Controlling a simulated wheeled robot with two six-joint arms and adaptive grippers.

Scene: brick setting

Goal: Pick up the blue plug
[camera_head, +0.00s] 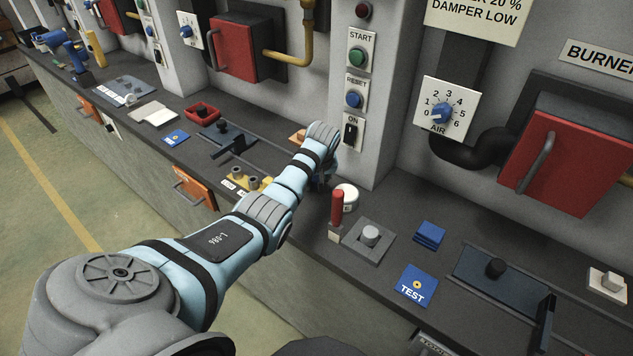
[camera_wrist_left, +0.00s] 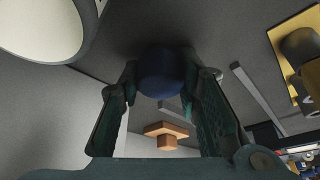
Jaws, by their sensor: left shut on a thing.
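The blue plug (camera_wrist_left: 162,73) shows in the left wrist view as a dark blue rounded piece between my fingertips. My left gripper (camera_wrist_left: 160,82) is shut on it, with one finger at each side. In the head view my left gripper (camera_head: 319,183) is low over the grey counter, largely hidden behind my own wrist. I cannot make out the plug in the head view, and I cannot tell whether it touches the counter. My right gripper is in neither view.
A white round container (camera_head: 348,196) and a red handle (camera_head: 337,208) stand just right of my left gripper. A yellow plate with grey knobs (camera_head: 249,184) lies to the left. An orange-brown piece (camera_wrist_left: 166,132) is near the wall. The wall carries switches and red boxes (camera_head: 568,165).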

